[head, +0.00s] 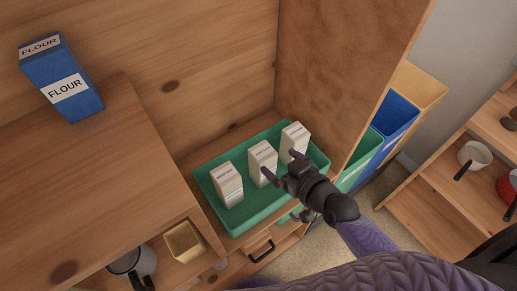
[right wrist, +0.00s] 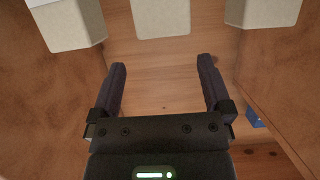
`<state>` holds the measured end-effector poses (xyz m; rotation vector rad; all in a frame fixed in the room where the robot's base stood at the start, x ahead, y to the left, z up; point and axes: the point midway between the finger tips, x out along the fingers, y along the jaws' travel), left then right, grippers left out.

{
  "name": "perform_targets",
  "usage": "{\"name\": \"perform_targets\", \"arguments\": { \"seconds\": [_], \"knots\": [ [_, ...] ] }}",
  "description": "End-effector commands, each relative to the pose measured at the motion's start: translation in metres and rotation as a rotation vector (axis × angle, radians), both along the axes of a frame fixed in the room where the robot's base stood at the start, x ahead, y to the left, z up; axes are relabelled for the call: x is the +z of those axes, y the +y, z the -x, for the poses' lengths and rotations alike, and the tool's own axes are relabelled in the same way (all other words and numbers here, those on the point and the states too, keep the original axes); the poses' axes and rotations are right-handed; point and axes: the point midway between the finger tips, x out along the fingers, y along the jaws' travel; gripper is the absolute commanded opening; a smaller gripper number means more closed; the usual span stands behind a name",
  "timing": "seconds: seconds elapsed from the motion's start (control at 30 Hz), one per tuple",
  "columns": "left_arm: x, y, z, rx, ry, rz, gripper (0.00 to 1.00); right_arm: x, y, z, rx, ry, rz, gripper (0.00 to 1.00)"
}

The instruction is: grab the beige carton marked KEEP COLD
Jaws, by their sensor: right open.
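Three beige cartons stand upright in a row in a green tray: the left carton (head: 228,184), the middle carton (head: 262,160) and the right carton (head: 294,140). Their labels are too small to read, so I cannot tell which is marked KEEP COLD. My right gripper (head: 281,164) is open at the front of the tray, its fingers pointing towards the middle and right cartons. In the right wrist view the open fingers (right wrist: 165,82) have nothing between them, and parts of three cartons, including a central one (right wrist: 162,18), show along the top edge.
The green tray (head: 247,222) sits low in a wooden recess, with a wooden panel (head: 345,65) at its right. A blue flour box (head: 62,82) stands on the higher top at left. Green, blue (head: 398,118) and tan bins stand beyond the panel.

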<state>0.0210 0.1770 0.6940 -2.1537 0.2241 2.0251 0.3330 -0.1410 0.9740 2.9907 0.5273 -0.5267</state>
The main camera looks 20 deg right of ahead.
Motion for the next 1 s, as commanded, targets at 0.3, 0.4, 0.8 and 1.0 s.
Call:
{"name": "perform_targets", "arguments": {
  "seconds": [0.3,0.4,0.8,1.0],
  "knots": [
    [-0.021,0.003,0.006,-0.002,0.014,-0.006,0.59,-0.029,0.022,-0.048,-0.001,0.000,-0.003,1.00],
    [-0.025,0.004,0.005,-0.002,0.013,-0.006,0.59,-0.033,0.026,-0.061,-0.002,0.001,-0.001,1.00],
    [-0.023,0.003,0.001,-0.004,0.001,-0.005,0.59,-0.033,0.027,-0.064,-0.001,0.002,0.001,0.68],
    [-0.023,0.002,0.001,-0.003,0.002,-0.003,0.59,-0.033,0.027,-0.064,-0.001,0.003,0.001,0.26]
  ]
}}
